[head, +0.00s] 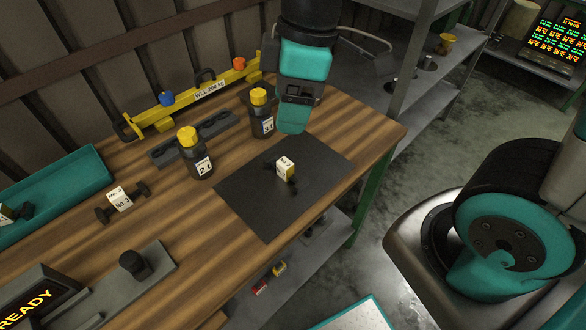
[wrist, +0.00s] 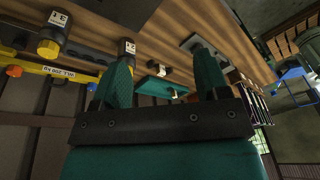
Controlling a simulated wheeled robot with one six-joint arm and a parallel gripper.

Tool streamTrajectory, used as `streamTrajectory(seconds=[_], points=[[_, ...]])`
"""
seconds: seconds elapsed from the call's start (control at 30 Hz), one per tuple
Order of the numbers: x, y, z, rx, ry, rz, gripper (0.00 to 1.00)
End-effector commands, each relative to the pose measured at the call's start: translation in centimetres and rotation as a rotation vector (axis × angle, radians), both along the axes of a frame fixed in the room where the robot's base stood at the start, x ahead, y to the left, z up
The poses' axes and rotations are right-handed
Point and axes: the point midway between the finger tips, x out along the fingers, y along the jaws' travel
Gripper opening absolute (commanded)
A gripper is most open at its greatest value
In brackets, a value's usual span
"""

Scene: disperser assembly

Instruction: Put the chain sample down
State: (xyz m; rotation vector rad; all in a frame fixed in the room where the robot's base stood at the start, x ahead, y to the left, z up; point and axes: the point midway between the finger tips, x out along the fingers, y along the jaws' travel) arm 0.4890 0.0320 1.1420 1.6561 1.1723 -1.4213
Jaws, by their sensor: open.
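A chain sample (head: 285,167), a pale labelled block with dark ends, lies on the black mat (head: 250,200) at the right of the bench; its label is too small to read. Another sample, tagged No. 3 (head: 121,199), lies on the bare wood at the left. My gripper (head: 291,126) is over the mat's far edge, beyond the sample on the mat and apart from it. In the wrist view my gripper (wrist: 162,58) has its two teal fingers wide apart with nothing held between them.
A yellow lifting beam (head: 190,98) is at the back. A teal tray (head: 60,190) and a grey fixture (head: 135,285) are at the left. Most of the mat is clear.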

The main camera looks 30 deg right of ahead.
Motion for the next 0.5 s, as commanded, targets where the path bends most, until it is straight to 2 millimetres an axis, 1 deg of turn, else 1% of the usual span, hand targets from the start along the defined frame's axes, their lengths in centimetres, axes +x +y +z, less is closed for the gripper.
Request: streamTrajectory(seconds=[0.03, 0.1, 0.2, 0.3, 0.4, 0.5], points=[[1.9, -0.3, -1.6, -0.037, -0.013, 0.107, 0.68], [4.1, -0.9, -3.2, -0.084, -0.038, 0.264, 0.68], [6.7, -1.6, -5.2, -0.141, -0.057, 0.460, 0.68], [8.4, -2.2, -6.7, -0.181, -0.063, 0.603, 0.68], [9.3, -2.5, -7.6, -0.202, -0.064, 0.687, 0.68], [9.6, -2.7, -8.8, -0.209, -0.062, 0.718, 0.68]])
